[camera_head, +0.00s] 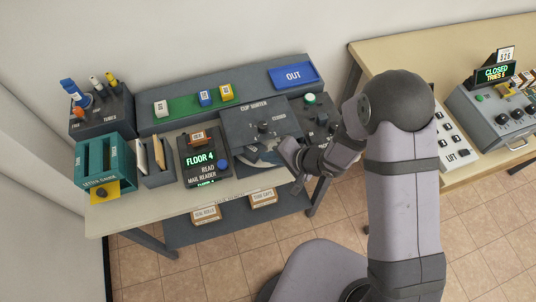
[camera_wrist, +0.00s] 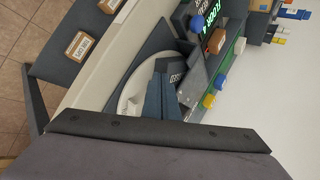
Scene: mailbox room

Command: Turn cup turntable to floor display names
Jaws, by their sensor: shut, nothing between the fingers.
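The turntable also shows as a pale curved disc in the wrist view (camera_wrist: 131,86), partly covered by dark parts. The mail reader display (camera_head: 200,159) reads FLOOR 4 in green. My gripper (camera_head: 286,152) is shut and empty at the right side of the turntable. I cannot tell if it touches the disc.
A green rack (camera_head: 104,162) and a grey card holder (camera_head: 158,178) stand left of the reader. A blue OUT tray (camera_head: 294,74) lies on the back ledge. Two labelled boxes (camera_head: 206,213) (camera_head: 263,199) are on the lower shelf. A control console (camera_head: 497,112) stands on the right table.

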